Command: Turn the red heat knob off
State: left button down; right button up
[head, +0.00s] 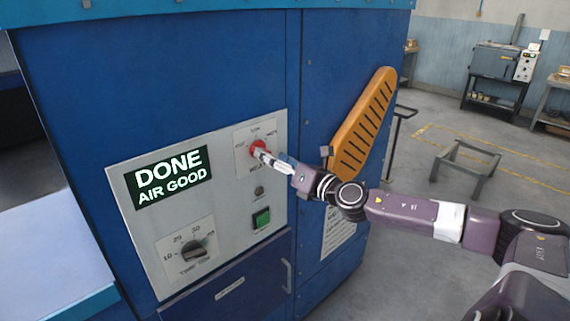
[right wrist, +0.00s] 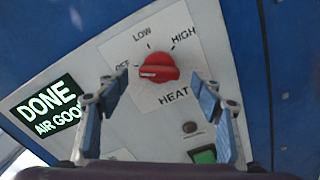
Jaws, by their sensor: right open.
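The red heat knob (right wrist: 158,68) is on a pale label plate marked OFF, LOW, HIGH and HEAT in the right wrist view. A white mark on its face lies to the left, roughly toward OFF. In the head view the knob (head: 257,147) sits at the upper right of the grey control panel (head: 130,190). My right gripper (head: 272,159) is right in front of it. In the right wrist view its fingers (right wrist: 160,92) are spread to either side, with the knob beyond and between them. My left gripper is not in view.
A lit DONE AIR GOOD display (head: 173,177), a timer dial (head: 194,251) and a green button (head: 261,218) share the panel. An orange slotted guard (head: 362,122) stands out to the right, close to my right arm.

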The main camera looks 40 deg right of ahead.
jog(key=shift+s+d, duration=0.15)
jog(key=shift+s, duration=2.15)
jog(key=shift+f, duration=0.1)
